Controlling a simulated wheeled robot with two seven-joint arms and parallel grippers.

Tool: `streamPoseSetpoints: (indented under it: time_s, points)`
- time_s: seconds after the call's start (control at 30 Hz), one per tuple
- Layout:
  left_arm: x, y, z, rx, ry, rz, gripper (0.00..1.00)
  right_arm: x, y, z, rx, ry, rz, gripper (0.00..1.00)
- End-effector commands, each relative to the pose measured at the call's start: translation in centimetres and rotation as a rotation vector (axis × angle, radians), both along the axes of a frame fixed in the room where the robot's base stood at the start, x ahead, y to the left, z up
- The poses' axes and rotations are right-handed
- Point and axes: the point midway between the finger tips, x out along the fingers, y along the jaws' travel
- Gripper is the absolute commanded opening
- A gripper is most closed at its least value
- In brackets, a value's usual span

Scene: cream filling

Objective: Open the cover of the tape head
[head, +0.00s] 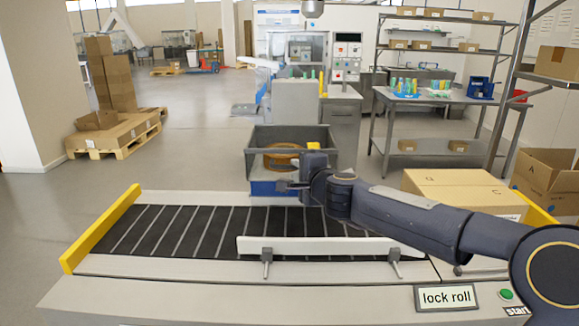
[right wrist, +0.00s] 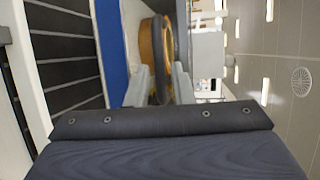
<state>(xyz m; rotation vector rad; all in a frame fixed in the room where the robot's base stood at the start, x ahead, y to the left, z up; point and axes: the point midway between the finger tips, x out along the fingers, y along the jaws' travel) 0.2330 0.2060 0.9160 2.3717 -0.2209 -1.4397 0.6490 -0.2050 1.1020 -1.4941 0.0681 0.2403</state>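Behind the conveyor, a dark grey open-topped housing (head: 325,166) stands on a blue base (head: 268,189). An orange-brown tape roll (head: 282,159) shows inside it. The roll also shows in the right wrist view (right wrist: 157,45), beyond my fingers. I cannot make out a separate cover for the tape head or tell whether one is open. My right gripper (head: 286,185) is in front of the housing, above the conveyor's far edge. My left gripper is not in view.
A black slatted conveyor (head: 190,230) has yellow end rails (head: 102,228) and a white guide bar (head: 320,247). A "lock roll" sign (head: 446,297) and green start button (head: 506,294) are at the front right. A closed carton (head: 460,188) stands at right.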

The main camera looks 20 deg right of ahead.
Motion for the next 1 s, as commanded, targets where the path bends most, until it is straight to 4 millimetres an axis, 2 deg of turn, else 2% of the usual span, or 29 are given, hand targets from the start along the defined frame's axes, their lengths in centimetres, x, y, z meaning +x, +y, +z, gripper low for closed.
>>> streamPoseSetpoints:
  time_s: [0.1, 0.3, 0.6, 0.77, 1.0]
  points:
    - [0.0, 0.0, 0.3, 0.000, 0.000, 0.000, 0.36, 1.9, 0.3, -0.4, 0.002, 0.002, 0.002, 0.21]
    - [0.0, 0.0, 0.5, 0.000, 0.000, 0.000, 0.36, 3.7, 0.5, -0.7, -0.002, 0.001, 0.001, 0.21]
    - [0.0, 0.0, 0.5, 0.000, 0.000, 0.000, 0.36, 4.0, 0.5, -0.8, -0.004, 0.000, 0.002, 0.21]
    - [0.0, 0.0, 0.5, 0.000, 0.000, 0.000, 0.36, 4.0, 0.5, -0.8, -0.003, 0.001, 0.002, 0.01]
    - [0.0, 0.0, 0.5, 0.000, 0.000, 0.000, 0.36, 4.0, 0.5, -0.9, -0.003, 0.001, 0.002, 0.00]
